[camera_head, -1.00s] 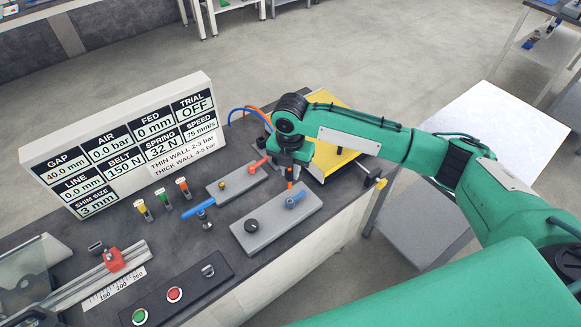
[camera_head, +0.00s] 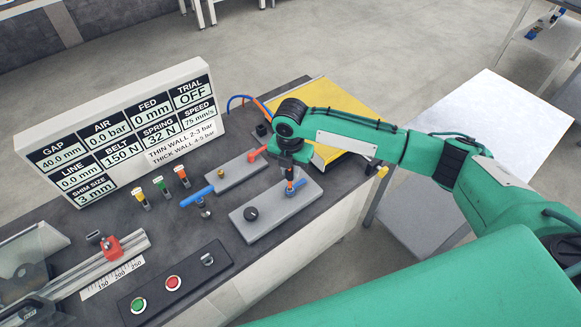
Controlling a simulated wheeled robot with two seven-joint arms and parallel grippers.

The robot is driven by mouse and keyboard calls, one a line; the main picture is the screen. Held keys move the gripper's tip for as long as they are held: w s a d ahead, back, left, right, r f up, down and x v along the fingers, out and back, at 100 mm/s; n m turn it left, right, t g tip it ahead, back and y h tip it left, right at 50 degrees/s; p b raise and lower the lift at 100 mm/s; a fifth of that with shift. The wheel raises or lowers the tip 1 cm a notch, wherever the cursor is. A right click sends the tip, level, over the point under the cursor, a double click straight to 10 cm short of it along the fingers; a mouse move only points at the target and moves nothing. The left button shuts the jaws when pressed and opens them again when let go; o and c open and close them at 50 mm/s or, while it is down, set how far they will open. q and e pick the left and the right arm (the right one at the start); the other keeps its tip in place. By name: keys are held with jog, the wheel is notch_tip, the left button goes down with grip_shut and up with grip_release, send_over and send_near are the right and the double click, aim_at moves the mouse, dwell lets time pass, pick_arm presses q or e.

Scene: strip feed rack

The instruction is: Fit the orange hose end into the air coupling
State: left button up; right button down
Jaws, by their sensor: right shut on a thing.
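My right gripper (camera_head: 288,163) points down over the grey plate (camera_head: 270,218) with the black knob (camera_head: 251,213) and the blue lever (camera_head: 298,184). It is shut on a small orange piece, which I take to be the orange hose end (camera_head: 290,174), showing just below the jaws beside the blue lever. The jaws are mostly hidden by my wrist. I cannot make out the air coupling, or whether the orange piece touches the plate. My left gripper is not in view.
A second grey plate (camera_head: 240,175) with a red lever (camera_head: 256,153) and a blue handle (camera_head: 196,196) lies behind. A white display board (camera_head: 205,128) reads AIR 0.0 bar. A yellow panel (camera_head: 340,112) lies at the back right. Several coloured pegs stand left of the plates.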

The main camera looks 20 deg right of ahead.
jog(key=shift+r+p, duration=0.1)
jog(key=shift+p, duration=1.05)
dwell(1.3)
jog(key=shift+f+b, duration=0.45)
jog(key=shift+f, duration=1.1)
jog(key=c, duration=1.2)
grip_release()
notch_tip(320, 180, up, 13)
jog(key=b, duration=0.4)
jog(key=shift+f, duration=0.1)
jog(key=shift+r, duration=0.45)
